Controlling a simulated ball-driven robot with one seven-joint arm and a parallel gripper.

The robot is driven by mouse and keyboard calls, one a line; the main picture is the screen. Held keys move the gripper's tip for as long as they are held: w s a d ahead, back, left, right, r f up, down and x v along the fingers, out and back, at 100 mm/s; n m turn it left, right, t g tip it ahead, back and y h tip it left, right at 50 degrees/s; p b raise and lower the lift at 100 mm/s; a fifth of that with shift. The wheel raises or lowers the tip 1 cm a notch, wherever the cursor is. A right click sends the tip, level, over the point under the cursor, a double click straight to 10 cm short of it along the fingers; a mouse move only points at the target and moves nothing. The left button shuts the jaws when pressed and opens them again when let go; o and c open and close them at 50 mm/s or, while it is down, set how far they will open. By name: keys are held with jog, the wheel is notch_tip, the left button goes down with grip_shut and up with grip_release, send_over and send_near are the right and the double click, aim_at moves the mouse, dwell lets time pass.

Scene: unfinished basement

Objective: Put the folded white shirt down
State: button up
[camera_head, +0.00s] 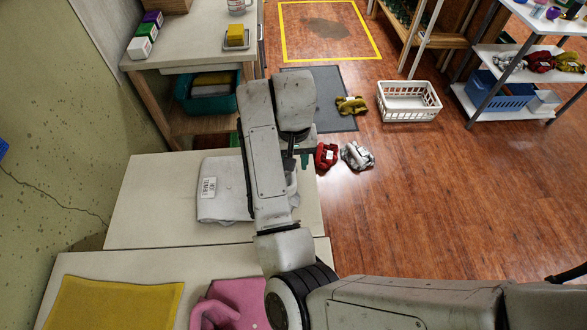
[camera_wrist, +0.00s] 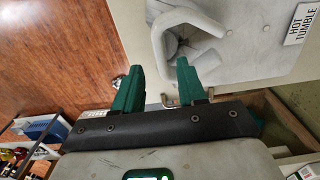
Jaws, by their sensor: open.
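The folded white shirt (camera_head: 222,190) lies on a pale worktop (camera_head: 150,195), with a "HOT TUMBLE" label on it. My arm covers its right part in the head view. The wrist view shows the shirt (camera_wrist: 240,50) with a curled, raised fold at its near edge. My gripper (camera_wrist: 158,78) is open, its two green fingers apart with nothing visible held between them. The fingertips are close to the curled fold; I cannot tell whether they touch it. In the head view my gripper (camera_head: 298,156) is mostly hidden behind my arm, near the worktop's right edge.
A red cloth bundle (camera_head: 326,155) and a grey-white one (camera_head: 357,155) lie on the floor right of the worktop. A white basket (camera_head: 408,102) stands farther back. A yellow mat (camera_head: 115,305) and a pink item (camera_head: 240,300) occupy the nearer surface. The right floor is clear.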

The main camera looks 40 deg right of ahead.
notch_tip(320, 180, up, 7)
jog(key=p, duration=0.2)
jog(key=s+d+f+n+t+h, duration=0.2)
jog(key=s+d+f+n+h, duration=0.15)
jog(key=s+d, duration=0.6)
jog(key=s+a+f+n+y, duration=0.1)
jog(key=s+a+f, duration=0.3)
jog(key=s, duration=0.3)
jog(key=s+a+f+n+g+y, duration=0.1)
jog(key=s+a+f+n+y, duration=0.1)
jog(key=s+a+f, duration=0.2)
jog(key=s+a, duration=0.2)
jog(key=s, duration=0.1)
jog(key=shift+s+a+f, duration=0.4)
